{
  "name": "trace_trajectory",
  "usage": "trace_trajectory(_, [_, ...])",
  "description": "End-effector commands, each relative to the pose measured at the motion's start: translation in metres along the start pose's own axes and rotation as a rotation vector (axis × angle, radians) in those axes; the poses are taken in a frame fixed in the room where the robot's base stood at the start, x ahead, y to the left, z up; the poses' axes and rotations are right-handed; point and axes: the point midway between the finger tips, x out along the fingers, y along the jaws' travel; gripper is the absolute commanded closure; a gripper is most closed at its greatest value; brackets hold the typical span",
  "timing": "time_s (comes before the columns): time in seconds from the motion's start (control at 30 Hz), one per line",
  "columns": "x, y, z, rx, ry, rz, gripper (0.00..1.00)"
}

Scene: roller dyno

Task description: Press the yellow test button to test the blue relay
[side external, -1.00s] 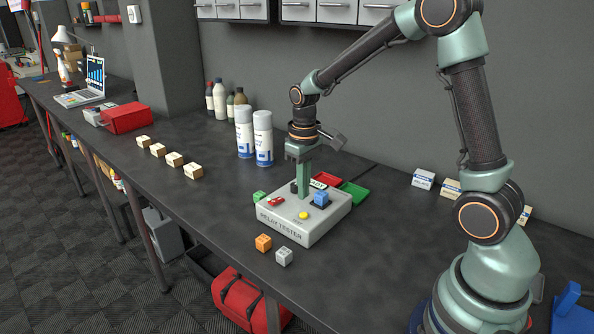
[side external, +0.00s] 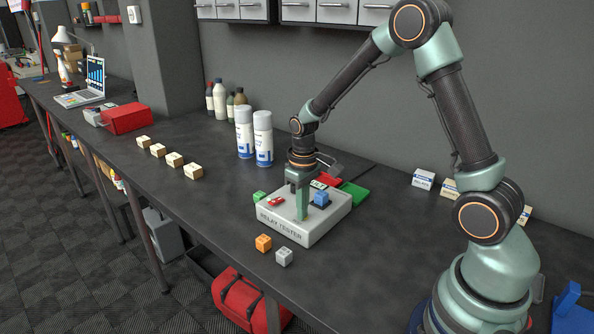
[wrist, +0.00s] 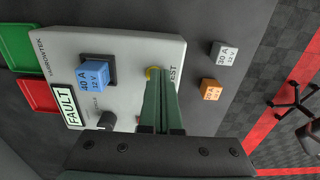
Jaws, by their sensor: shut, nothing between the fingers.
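The grey relay tester (side external: 283,226) sits on the dark bench. The blue relay (side external: 321,198) sits upright in the tester's socket; it reads 40 A 12 V in the wrist view (wrist: 93,74). My gripper (side external: 302,218) is shut and empty, pointing down at the tester's top in front of the blue relay. In the wrist view my fingertips (wrist: 160,76) are at the yellow test button (wrist: 152,71), partly covering it; the side view hides the button. I cannot tell whether it is pressed down. The tester's display (wrist: 67,107) reads FAULT.
An orange relay (side external: 263,242) and a grey relay (side external: 284,257) lie in front of the tester. A green tray (side external: 355,195) and a red tray (wrist: 40,96) lie behind it. Two spray cans (side external: 263,139) stand at the back left.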

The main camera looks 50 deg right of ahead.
Motion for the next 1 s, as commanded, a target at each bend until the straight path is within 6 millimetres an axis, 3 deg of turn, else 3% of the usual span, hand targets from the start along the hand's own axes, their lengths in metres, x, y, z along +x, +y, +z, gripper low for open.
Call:
trace_trajectory(0.07, [0.013, -0.001, 0.004, 0.000, -0.008, -0.001, 1.00])
trace_trajectory(0.47, [0.007, -0.001, 0.004, 0.000, -0.006, -0.001, 1.00])
trace_trajectory(0.57, [-0.006, 0.000, 0.002, 0.000, -0.002, 0.000, 1.00])
trace_trajectory(1.0, [-0.102, 0.001, -0.004, 0.000, 0.017, 0.003, 1.00])
